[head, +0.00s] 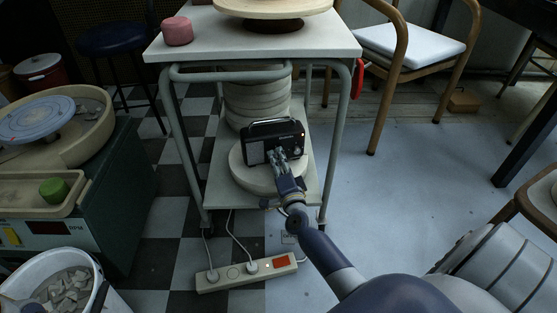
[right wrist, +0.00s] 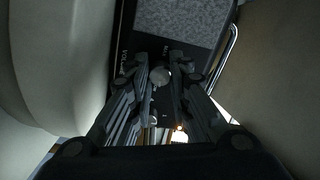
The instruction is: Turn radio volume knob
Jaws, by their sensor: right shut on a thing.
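A black radio (head: 272,140) with a top handle stands on a round plaster slab on the lower shelf of the cart. In the right wrist view the radio (right wrist: 180,22) shows its grey speaker cloth and a volume label. A small round silver volume knob (right wrist: 160,76) sits between my right fingertips. My right gripper (head: 281,156) reaches the front of the radio from below; in the right wrist view its fingers (right wrist: 162,80) are closed around the knob. Another knob (head: 296,151) shows to the right of the gripper.
The cart's top (head: 240,45) overhangs the radio. Stacked plaster discs (head: 256,100) stand behind it. A power strip (head: 247,273) with cords lies on the floor in front. A bucket (head: 55,280) of shards and a pottery wheel (head: 38,120) are at left. The floor at right is partly clear.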

